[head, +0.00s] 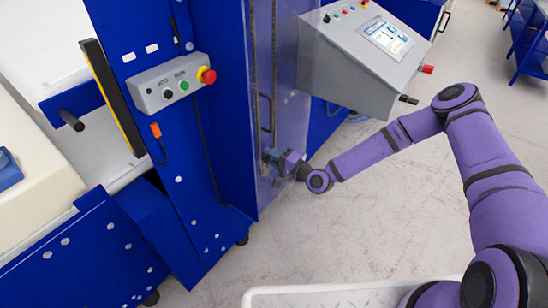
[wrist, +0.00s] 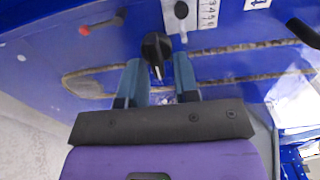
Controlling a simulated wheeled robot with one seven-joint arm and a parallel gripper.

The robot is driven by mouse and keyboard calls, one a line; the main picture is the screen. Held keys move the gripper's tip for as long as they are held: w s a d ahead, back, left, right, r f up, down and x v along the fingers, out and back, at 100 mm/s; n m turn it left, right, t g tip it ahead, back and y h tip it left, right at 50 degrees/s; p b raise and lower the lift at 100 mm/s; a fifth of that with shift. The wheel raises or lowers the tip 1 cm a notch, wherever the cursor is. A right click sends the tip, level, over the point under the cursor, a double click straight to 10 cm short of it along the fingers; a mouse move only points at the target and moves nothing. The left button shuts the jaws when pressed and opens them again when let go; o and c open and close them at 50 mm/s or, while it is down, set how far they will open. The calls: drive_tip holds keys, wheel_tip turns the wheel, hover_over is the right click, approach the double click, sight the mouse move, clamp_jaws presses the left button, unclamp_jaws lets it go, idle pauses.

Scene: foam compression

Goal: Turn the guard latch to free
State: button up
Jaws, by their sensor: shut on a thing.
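The guard latch appears in the wrist view as a black turn knob (wrist: 156,48) on a blue panel. My gripper (wrist: 158,68) has its two blue-grey fingers on either side of this knob, shut on it. In the head view my gripper (head: 281,161) is at the lower part of the clear guard door (head: 290,95) of the blue machine. The knob is hard to make out there, behind the gripper. A label strip with digits (wrist: 206,14) is just above and right of the knob in the wrist view.
A grey control box (head: 170,88) with a red stop button is on the blue column. A grey console (head: 365,50) with a screen stands above my forearm. A red-tipped lever (wrist: 100,24) is left of the knob. The floor (head: 350,215) below my arm is clear.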

drive_tip(key=o, duration=0.6)
drive_tip(key=v, duration=1)
drive_tip(key=shift+s+d, duration=0.25)
drive_tip(key=shift+d, duration=0.1)
